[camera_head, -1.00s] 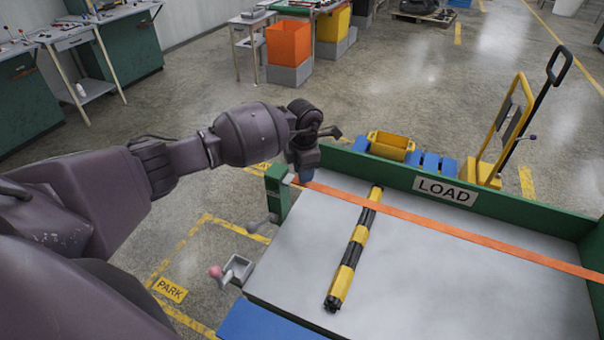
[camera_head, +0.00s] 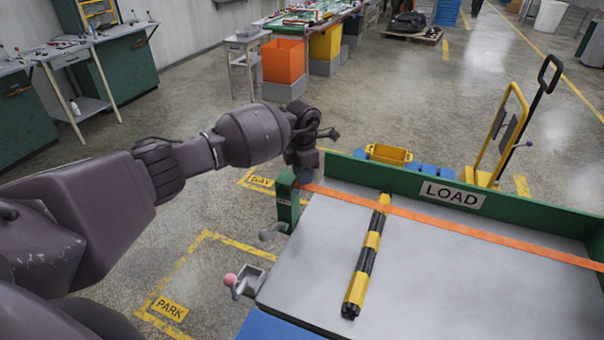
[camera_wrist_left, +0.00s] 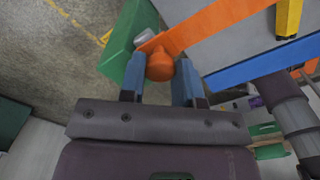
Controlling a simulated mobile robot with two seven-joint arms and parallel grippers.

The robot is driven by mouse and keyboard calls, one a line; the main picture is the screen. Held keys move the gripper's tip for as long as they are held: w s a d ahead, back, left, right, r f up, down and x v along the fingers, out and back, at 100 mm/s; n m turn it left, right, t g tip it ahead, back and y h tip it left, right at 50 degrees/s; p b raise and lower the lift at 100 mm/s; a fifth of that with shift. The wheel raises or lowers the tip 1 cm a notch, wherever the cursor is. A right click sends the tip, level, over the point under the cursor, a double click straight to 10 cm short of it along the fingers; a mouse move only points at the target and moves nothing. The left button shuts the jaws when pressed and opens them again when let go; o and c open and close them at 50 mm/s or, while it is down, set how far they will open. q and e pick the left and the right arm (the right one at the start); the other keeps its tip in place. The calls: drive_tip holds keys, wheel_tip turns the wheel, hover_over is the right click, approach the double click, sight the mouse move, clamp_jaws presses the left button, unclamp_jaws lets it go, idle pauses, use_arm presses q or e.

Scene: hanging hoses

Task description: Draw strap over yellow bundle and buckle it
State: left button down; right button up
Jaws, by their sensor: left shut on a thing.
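The orange strap (camera_head: 430,220) runs across the grey bed of the green-walled cart and over the far part of the yellow and black bundle (camera_head: 367,262). The bundle lies lengthwise on the bed; its yellow end shows in the left wrist view (camera_wrist_left: 289,15). My left gripper (camera_head: 304,178) is at the strap's left end, beside the green post (camera_head: 286,205). In the wrist view its blue fingers are shut on the strap's orange end (camera_wrist_left: 160,66). A small grey fitting (camera_wrist_left: 144,36), perhaps the buckle, sits on the post close to that end. My right gripper is not in view.
The cart's far wall bears a LOAD sign (camera_head: 452,194). A pink-knobbed lever (camera_head: 231,280) sticks out at the cart's left side. Behind the cart are a yellow bin (camera_head: 388,154) and a yellow trolley (camera_head: 510,130).

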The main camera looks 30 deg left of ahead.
use_arm(q)
drive_tip(key=c, duration=0.8)
unclamp_jaws()
drive_tip(key=shift+a, duration=0.3)
drive_tip(key=shift+d, duration=0.1)
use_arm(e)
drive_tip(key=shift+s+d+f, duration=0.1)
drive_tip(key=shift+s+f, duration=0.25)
use_arm(q)
drive_tip(key=shift+r, duration=0.25)
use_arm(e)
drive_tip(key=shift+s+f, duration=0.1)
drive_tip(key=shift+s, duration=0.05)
use_arm(q)
wheel_tip(320, 180, up, 10)
drive_tip(key=b, duration=0.1)
drive_tip(key=shift+r, duration=0.15)
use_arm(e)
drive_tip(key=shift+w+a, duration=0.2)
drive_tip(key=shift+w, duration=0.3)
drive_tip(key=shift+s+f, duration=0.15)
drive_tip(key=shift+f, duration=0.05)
